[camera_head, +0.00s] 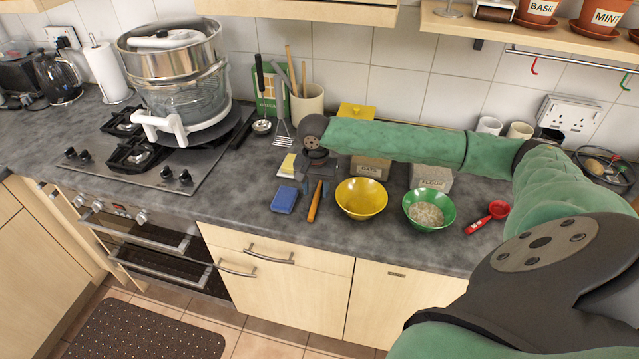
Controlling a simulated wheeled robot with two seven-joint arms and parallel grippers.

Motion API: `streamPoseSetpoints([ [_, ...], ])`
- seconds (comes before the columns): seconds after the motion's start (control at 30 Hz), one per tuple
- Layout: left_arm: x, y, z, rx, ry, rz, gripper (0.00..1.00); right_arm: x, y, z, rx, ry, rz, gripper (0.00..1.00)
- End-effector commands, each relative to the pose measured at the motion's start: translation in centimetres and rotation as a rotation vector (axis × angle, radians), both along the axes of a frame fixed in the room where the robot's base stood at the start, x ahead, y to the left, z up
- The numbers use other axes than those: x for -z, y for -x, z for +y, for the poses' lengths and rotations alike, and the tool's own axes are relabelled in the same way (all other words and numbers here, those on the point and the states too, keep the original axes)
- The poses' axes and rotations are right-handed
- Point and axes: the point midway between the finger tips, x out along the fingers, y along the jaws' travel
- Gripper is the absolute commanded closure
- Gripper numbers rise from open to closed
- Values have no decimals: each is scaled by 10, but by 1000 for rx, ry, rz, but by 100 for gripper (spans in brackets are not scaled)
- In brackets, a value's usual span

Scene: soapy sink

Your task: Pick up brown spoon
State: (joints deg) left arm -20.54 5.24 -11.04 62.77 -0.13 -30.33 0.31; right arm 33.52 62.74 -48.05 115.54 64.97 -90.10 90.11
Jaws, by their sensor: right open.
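A long, thin orange-brown utensil (314,206), which looks like the brown spoon, lies on the grey worktop (260,225) between a blue sponge and a yellow bowl. Its far end is close to my gripper and partly hidden, so I cannot make out its full shape. My right gripper (316,185) points down over the far end of this utensil. It is open, and nothing shows held in it. Wooden-handled utensils (291,68) also stand in a cream crock (308,104) at the back. My left gripper is not in view.
The blue sponge (285,200) lies left of the utensil; the yellow bowl (361,198) and green bowl (429,210) stand to the right. A red scoop (488,216) lies farther right. Containers stand behind my right forearm. The hob with stacked pots (178,75) is at left.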

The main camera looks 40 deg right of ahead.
Motion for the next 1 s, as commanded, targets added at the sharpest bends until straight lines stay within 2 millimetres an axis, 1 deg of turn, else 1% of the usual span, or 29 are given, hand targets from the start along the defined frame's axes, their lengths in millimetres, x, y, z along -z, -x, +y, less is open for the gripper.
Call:
streamPoseSetpoints([
  [0.1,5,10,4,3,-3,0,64,11,0,0,-1,-1,1,59],
  [0.2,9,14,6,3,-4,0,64,19,0,0,-1,-1,-1,59],
  [0.3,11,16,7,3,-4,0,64,23,0,0,-1,0,-1,59],
  [0.5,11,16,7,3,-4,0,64,23,0,0,-1,0,-1,59],
  [0.57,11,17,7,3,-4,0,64,23,0,0,-1,0,-1,71],
  [0.6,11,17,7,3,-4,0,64,23,0,0,-1,0,-1,79],
  [0.67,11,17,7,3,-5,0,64,23,0,0,-1,-1,-1,90],
  [0.7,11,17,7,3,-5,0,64,23,0,0,-1,-1,-1,98],
  [0.73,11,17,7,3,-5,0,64,23,0,0,-1,-1,-1,100],
  [1.0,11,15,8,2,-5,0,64,23,0,0,-1,-1,-1,100],
])
